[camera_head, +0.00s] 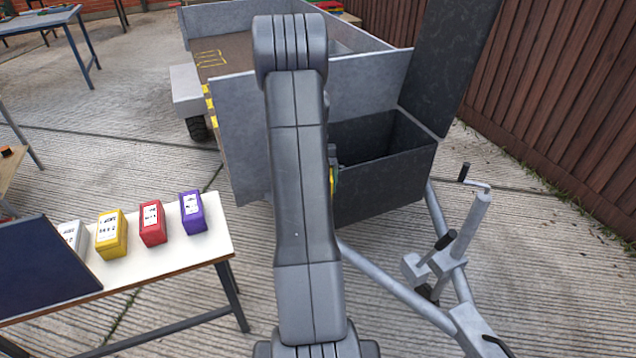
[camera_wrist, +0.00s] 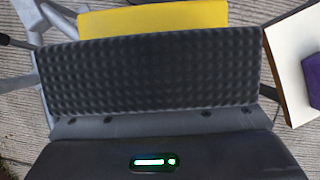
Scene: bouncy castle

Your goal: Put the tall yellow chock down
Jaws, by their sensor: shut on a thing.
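The tall yellow chock (camera_wrist: 150,18) shows in the wrist view as a yellow band beyond the dark ribbed pad of my gripper (camera_wrist: 160,70). My gripper is shut on it, and the pad hides most of it. In the head view only a thin yellow sliver of the chock (camera_head: 331,180) shows beside my arm, in front of the open dark box (camera_head: 385,185) on the trailer's front. My arm hides nearly all of the gripper there. I cannot tell how high the chock is or whether it touches anything.
The grey trailer (camera_head: 240,125) stands behind my arm, its box lid (camera_head: 447,65) raised. A white-topped table (camera_head: 205,245) at left holds white, yellow (camera_head: 111,235), red (camera_head: 152,223) and purple (camera_head: 193,212) boxes and a dark blue panel. The trailer drawbar (camera_head: 395,285) crosses the floor at right.

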